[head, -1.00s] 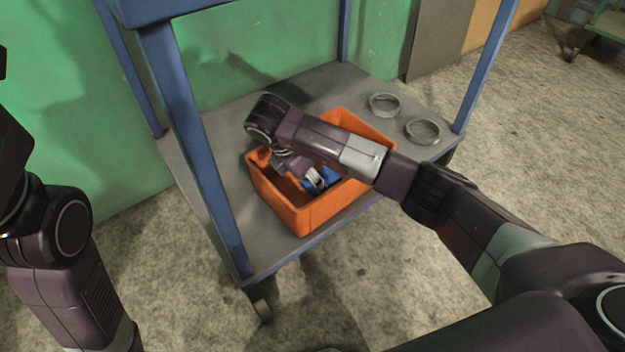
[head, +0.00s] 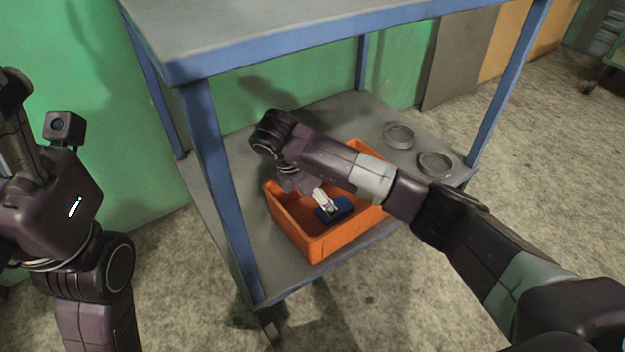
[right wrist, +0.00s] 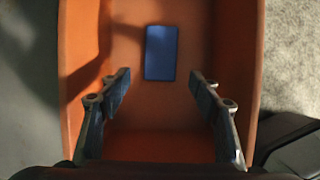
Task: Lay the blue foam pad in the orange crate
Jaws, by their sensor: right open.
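The blue foam pad (head: 342,212) lies flat on the floor of the orange crate (head: 318,245), clear of the walls in the right wrist view. That view shows the pad (right wrist: 161,52) whole, with its long side running away from the camera, inside the crate (right wrist: 238,70). My right gripper (right wrist: 159,77) is open and empty, its fingers spread wider than the pad. In the head view the right gripper (head: 325,202) points down into the crate, partly hidden by my wrist. My left arm stands at the left; its fingers do not show.
The crate stands on the lower shelf (head: 236,247) of a blue-framed cart. Two grey rings (head: 399,136) (head: 435,164) lie on the shelf to the right. A cart post (head: 222,190) rises left of the crate, and the upper shelf (head: 260,35) overhangs the back.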

